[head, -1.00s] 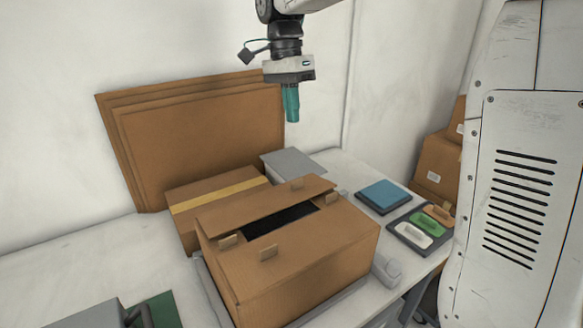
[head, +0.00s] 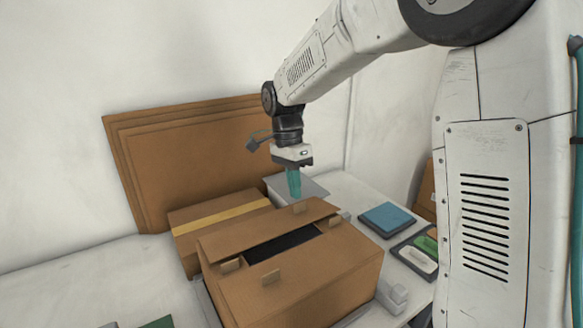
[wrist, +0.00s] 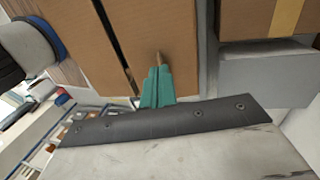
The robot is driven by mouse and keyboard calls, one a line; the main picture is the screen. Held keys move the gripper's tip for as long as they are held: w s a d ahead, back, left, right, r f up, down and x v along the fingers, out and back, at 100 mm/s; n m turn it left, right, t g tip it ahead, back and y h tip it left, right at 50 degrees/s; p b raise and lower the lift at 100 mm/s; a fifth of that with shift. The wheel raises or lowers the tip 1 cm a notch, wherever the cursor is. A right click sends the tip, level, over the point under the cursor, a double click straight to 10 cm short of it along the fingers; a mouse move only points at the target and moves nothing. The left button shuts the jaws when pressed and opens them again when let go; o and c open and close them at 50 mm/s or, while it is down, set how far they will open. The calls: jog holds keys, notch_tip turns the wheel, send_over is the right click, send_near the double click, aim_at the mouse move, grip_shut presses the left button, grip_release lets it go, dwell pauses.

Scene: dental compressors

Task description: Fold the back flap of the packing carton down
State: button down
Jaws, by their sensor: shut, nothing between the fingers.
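The packing carton (head: 320,277) stands on the bench in the head view. Its back flap (head: 265,232) lies nearly level, tilted slightly up, with a dark gap (head: 283,246) between it and the front flap. Small cardboard tabs (head: 270,277) stand up along the flap edges. My gripper (head: 294,193), with teal fingers, is shut and empty. It points down just above or at the back flap near its right end; contact is not clear. In the wrist view the shut fingers (wrist: 155,88) are over the brown flap (wrist: 175,40), beside the dark gap.
A taped box (head: 215,222) stands close behind the carton, with flat cardboard sheets (head: 195,150) leaning on the wall. A grey box (head: 312,186) is behind the gripper. A blue pad (head: 387,217) and a tool tray (head: 415,258) lie right.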

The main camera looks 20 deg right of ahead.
aim_at(300, 214)
jog(key=shift+s+f, duration=0.15)
jog(key=shift+f, duration=0.4)
jog(key=shift+s+d+f+t, duration=0.1)
jog(key=shift+s+f+t, duration=0.15)
jog(key=shift+s+t, duration=0.4)
jog(key=shift+s+d+f, duration=0.1)
jog(key=shift+s+f, duration=0.15)
jog(key=shift+f, duration=0.2)
